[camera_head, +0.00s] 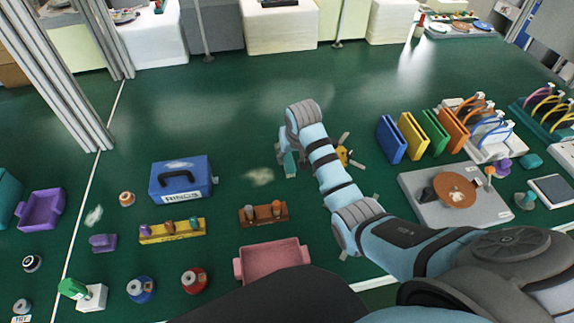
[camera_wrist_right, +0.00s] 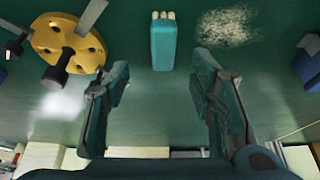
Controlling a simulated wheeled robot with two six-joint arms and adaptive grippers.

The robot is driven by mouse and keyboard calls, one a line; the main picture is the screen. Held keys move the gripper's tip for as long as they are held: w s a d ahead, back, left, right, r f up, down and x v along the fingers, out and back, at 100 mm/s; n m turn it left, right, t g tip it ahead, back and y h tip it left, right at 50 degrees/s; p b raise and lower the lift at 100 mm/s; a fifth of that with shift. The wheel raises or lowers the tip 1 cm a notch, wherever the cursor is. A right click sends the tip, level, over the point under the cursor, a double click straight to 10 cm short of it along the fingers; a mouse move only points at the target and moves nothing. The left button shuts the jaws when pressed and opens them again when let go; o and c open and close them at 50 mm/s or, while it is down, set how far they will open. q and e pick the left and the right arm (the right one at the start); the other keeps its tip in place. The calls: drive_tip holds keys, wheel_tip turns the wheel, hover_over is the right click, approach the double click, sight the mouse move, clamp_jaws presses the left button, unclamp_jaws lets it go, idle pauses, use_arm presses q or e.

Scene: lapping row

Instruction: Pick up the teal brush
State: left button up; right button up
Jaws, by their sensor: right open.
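The teal brush (camera_wrist_right: 163,44) shows in the right wrist view as a teal block with pale bristles at its top end, lying on the green surface. It lies ahead of and between the fingertips of my right gripper (camera_wrist_right: 161,76), which is open and apart from it. In the head view, the right gripper (camera_head: 292,157) points down in the middle of the green floor, and the teal brush (camera_head: 290,166) is partly hidden by it. My left gripper is not in view.
A yellow disc with dark knobs (camera_wrist_right: 70,50) lies beside the brush; a pale dust patch (camera_wrist_right: 226,24) is on the other side. A brown rack (camera_head: 263,215), blue toolbox (camera_head: 182,179) and pink tray (camera_head: 271,261) stand to the left and front. Coloured upright panels (camera_head: 411,135) stand right.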

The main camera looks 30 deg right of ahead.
sight(289, 160)
drive_tip(key=b+x, duration=0.1)
drive_tip(key=x, duration=0.3)
drive_tip(key=b+x, duration=0.2)
drive_tip(key=x, duration=0.2)
drive_tip(key=shift+w+a+f, duration=0.15)
drive_tip(key=shift+w+a, duration=0.05)
drive_tip(key=shift+w, duration=0.05)
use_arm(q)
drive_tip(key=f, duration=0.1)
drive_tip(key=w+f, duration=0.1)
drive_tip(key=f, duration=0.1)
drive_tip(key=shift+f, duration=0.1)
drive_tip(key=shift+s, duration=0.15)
use_arm(e)
clamp_jaws()
drive_tip(key=shift+r, duration=0.25)
